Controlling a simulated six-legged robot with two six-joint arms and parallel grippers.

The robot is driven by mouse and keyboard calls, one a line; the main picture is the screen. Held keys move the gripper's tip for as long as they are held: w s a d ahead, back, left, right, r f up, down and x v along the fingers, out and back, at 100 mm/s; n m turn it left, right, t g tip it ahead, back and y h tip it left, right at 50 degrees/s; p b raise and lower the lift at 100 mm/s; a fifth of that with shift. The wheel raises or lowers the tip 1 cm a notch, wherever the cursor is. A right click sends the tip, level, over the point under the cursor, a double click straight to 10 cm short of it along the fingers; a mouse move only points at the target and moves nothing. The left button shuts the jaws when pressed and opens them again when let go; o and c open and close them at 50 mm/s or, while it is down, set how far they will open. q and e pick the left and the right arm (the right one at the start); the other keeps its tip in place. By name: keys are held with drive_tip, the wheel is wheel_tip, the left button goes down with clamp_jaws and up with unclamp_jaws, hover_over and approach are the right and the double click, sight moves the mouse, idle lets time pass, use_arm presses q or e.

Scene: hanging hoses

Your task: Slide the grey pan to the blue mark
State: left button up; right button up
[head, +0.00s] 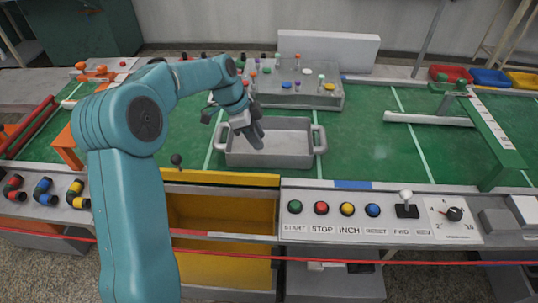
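The grey pan (270,160) is a shallow rectangular tray with a loop handle on its left and right ends. It sits on the green belt near the front edge, left of the blue mark (353,185). The blue mark is a short strip on the front rail above the button panel. My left gripper (254,136) points down over the left part of the pan and hides some of its back rim. Its fingers overlap in the view, so I cannot tell their opening or whether they touch the pan. My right gripper is not in view.
Behind the pan is a grey fixture block (300,98) with coloured pegs. In front is a panel with buttons (347,209) and a joystick (406,203). A yellow bin (220,179) opens at front left. Belt to the pan's right is clear up to a white bar (428,119).

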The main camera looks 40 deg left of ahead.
sight(271, 167)
use_arm(q)
drive_tip(key=x, duration=1)
drive_tip(key=shift+w+d+f, duration=0.1)
drive_tip(key=shift+f, duration=0.3)
drive_tip(key=shift+c, duration=0.3)
clamp_jaws()
idle(0.6)
